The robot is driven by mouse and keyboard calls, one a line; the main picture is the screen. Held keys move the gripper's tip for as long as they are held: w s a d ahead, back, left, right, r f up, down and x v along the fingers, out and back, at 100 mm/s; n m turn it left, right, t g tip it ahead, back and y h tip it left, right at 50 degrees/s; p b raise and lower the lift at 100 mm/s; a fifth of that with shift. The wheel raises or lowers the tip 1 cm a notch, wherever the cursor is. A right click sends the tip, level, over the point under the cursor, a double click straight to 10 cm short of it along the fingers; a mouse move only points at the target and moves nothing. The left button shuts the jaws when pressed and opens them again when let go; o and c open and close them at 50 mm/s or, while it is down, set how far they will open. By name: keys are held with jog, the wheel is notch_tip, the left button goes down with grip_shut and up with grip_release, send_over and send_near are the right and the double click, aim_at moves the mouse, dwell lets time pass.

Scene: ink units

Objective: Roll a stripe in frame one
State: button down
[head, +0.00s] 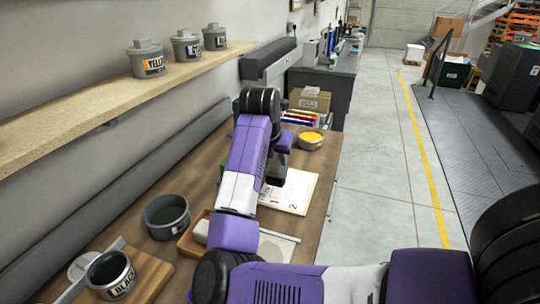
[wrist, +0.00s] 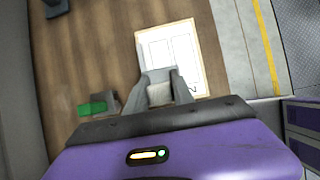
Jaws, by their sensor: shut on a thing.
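The printed sheet (head: 291,192) lies on a pale board on the wooden bench, with the number 2 near its front edge. In the wrist view the sheet (wrist: 178,42) shows outlined frames, and I see no ink stripe on the visible part. My gripper (wrist: 159,92) is shut on a pale grey piece (wrist: 159,95) over the near left part of the sheet. It may be the roller's handle; the roller's drum is hidden. In the head view my arm covers the left part of the sheet and the held piece.
A bowl of yellow ink (head: 311,138) stands behind the sheet. A grey pot (head: 167,216), a shallow tray (head: 186,243) and a BLACK tin (head: 111,275) stand nearer, to the left. A green item (wrist: 92,108) lies left of my gripper. Labelled tins (head: 146,60) stand on the shelf (head: 100,93).

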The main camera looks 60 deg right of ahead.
aim_at(277, 172)
jog(key=shift+f+b, duration=1.65)
jog(key=shift+f, duration=1.1)
jog(key=shift+f+b, duration=0.5)
jog(key=shift+f, duration=0.1)
